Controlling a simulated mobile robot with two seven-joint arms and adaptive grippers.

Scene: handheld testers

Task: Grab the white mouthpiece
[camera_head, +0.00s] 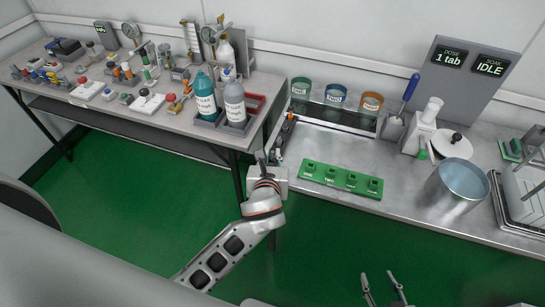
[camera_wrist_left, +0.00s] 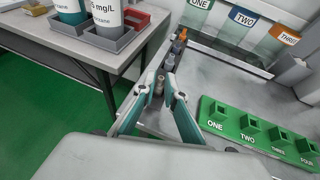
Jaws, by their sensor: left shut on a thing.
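My left gripper (camera_head: 266,158) is over the left edge of the metal counter, at the near end of a row of small mouthpieces. In the left wrist view its fingers (camera_wrist_left: 166,95) are shut on a small pale grey-white piece (camera_wrist_left: 159,84), which looks like the white mouthpiece. Its lower part is hard to make out, and I cannot tell whether it still touches the rack. Beyond it in the row are grey pieces (camera_wrist_left: 169,63) and an orange one (camera_wrist_left: 182,36). My right gripper (camera_head: 385,287) is at the bottom of the head view, open and empty.
A green block with numbered sockets (camera_head: 340,179) lies on the counter to the right. Three labelled cups, green (camera_head: 301,87), blue (camera_head: 335,95) and orange (camera_head: 371,102), stand behind. A steel pot (camera_head: 457,188) is further right. The left table holds bottles (camera_head: 205,95) in trays.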

